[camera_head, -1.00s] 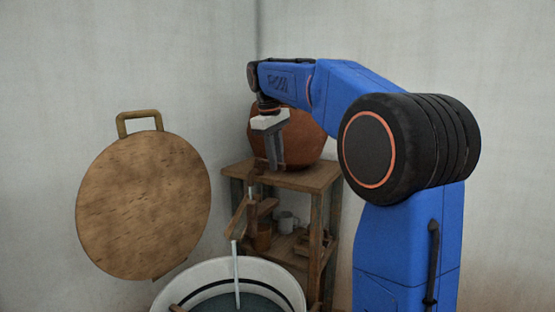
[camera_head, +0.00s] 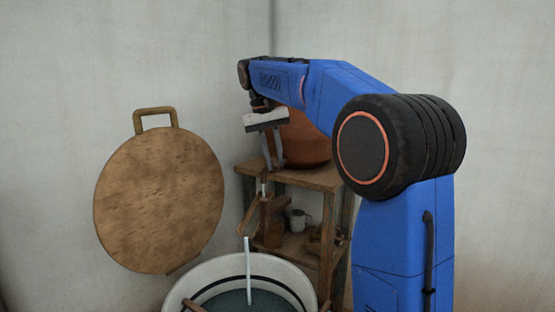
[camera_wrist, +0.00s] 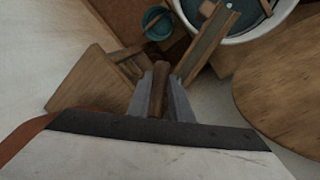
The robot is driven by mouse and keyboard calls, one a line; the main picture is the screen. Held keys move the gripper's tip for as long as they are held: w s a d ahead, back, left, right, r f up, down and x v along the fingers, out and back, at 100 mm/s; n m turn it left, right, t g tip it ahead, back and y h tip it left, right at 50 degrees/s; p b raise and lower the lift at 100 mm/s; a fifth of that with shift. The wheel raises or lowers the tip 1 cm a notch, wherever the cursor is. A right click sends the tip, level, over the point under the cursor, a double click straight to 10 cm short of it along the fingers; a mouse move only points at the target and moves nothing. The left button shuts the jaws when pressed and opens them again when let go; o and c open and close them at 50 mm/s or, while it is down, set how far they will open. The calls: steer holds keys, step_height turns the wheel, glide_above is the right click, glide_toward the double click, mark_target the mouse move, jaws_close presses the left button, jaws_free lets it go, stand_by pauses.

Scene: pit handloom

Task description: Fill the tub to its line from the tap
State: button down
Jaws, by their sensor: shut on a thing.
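The tub (camera_head: 302,277) is white with a dark line around its inner wall; grey-blue water (camera_head: 225,300) shows inside, below that line where I can see it. A pale stream (camera_head: 249,275) falls into it from the lower end of a wooden trough (camera_head: 251,214). The trough also shows in the wrist view (camera_wrist: 207,45). My gripper (camera_head: 274,166) is in front of the clay pot (camera_head: 308,140), above the trough. In the wrist view its jaws are shut on a brown wooden handle (camera_wrist: 158,88), seemingly the tap's. The tap's body is mostly hidden.
A round wooden lid (camera_head: 160,200) with a handle is at the left by the wall. A teal vessel (camera_wrist: 157,22) shows beside the trough.

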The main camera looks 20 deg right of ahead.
steer(key=shift+w+a, duration=0.1)
steer(key=shift+a, duration=0.05)
stand_by(0.4)
steer(key=c, duration=1.6)
jaws_free()
steer(key=shift+r, duration=0.1)
steer(key=shift+w+a+r, duration=0.1)
steer(key=shift+a+r, duration=0.15)
steer(key=shift+r, duration=0.95)
steer(key=shift+w+a+r, duration=0.1)
steer(key=shift+a+r, duration=0.1)
steer(key=shift+r, duration=1)
steer(key=shift+a+r, duration=0.25)
steer(key=shift+r, duration=0.95)
